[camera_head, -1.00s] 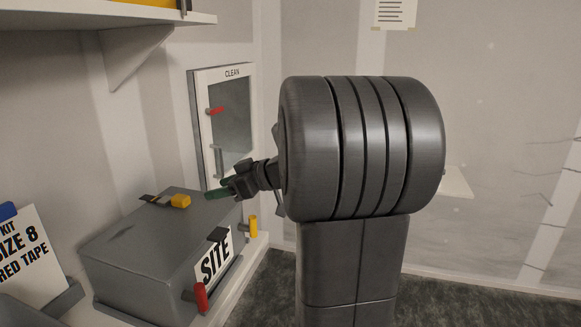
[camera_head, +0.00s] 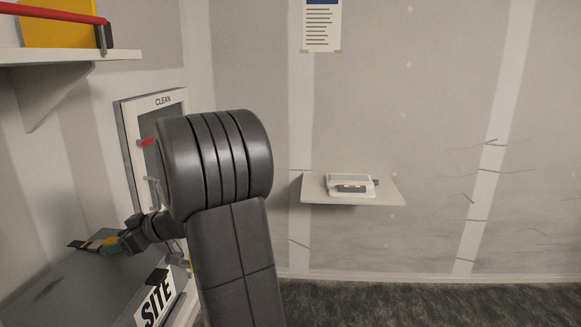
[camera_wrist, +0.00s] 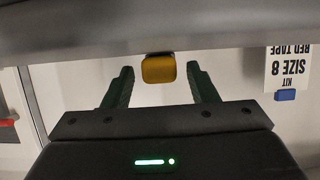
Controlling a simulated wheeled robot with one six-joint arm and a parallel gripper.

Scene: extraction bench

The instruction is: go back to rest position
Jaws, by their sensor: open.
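My gripper (camera_wrist: 160,88) is open in the wrist view, its two green fingers apart. A yellow block (camera_wrist: 159,69) shows between and just beyond the fingertips; I see no finger touching it. In the head view my gripper (camera_head: 112,244) is low at the left, over the top of the grey box marked SITE (camera_head: 50,285). The yellow piece (camera_head: 92,244) on the box lid is partly hidden by the fingers. My dark arm hides part of the box and the cabinet.
A wall cabinet marked CLEAN (camera_head: 128,130) with a red handle stands behind my arm. A shelf (camera_head: 60,56) holds a yellow item and a red bar at upper left. A small wall shelf (camera_head: 350,196) carries a white device. The floor at right is clear.

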